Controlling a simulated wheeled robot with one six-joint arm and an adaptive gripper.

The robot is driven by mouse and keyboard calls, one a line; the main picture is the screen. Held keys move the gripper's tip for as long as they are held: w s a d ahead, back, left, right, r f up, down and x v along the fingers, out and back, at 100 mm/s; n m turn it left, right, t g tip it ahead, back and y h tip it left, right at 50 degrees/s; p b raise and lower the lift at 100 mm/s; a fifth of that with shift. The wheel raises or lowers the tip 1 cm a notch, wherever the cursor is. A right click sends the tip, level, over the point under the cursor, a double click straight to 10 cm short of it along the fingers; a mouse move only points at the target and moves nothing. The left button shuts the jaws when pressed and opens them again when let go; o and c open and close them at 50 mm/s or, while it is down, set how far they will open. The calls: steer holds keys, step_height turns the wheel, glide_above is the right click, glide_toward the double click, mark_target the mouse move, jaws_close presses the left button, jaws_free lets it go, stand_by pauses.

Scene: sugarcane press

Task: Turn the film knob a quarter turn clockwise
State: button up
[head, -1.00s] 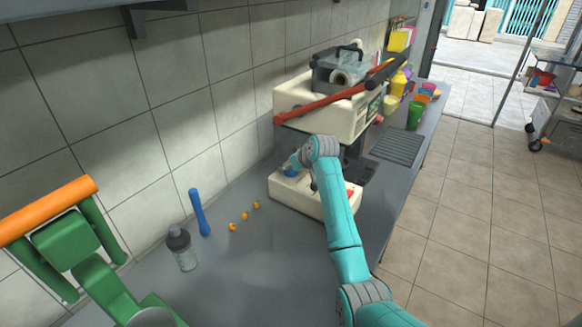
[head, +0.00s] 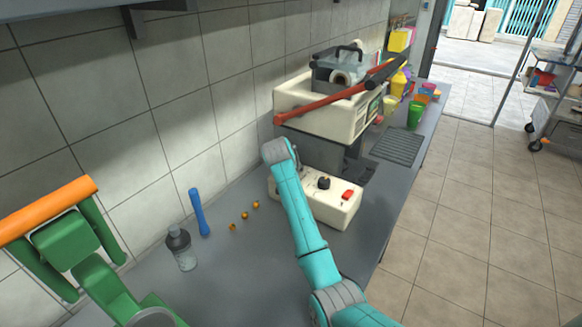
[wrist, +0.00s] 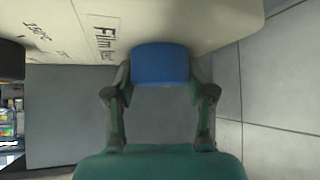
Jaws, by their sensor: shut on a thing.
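The blue film knob (wrist: 160,65) sits on the cream front panel (wrist: 225,25), beside printed lettering that reads roughly "Film len". My gripper (wrist: 160,82) has one finger on each side of the knob and is shut on it in the wrist view. In the head view the cream base (head: 333,207) of the sealing machine (head: 325,105) stands on the counter by the wall. There my arm hides the blue knob and my fingers.
A black knob (head: 323,183) and a red switch (head: 347,195) are on the same base. A green cup (head: 415,115) stands behind.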

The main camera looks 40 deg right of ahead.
steer(key=m+g+h, duration=0.1)
steer(key=m+g, duration=0.1)
steer(key=m+g+h, duration=0.1)
steer(key=m+g, duration=0.1)
steer(key=m, duration=0.1)
steer(key=shift+w+a+m, duration=0.1)
steer(key=shift+m, duration=0.2)
steer(key=m+g, duration=0.3)
steer(key=m, duration=0.1)
steer(key=shift+m+g, duration=0.3)
steer(key=shift+m, duration=0.3)
steer(key=o, duration=1.2)
steer(key=shift+c, duration=0.2)
steer(key=v, duration=1.2)
steer(key=shift+w, duration=0.1)
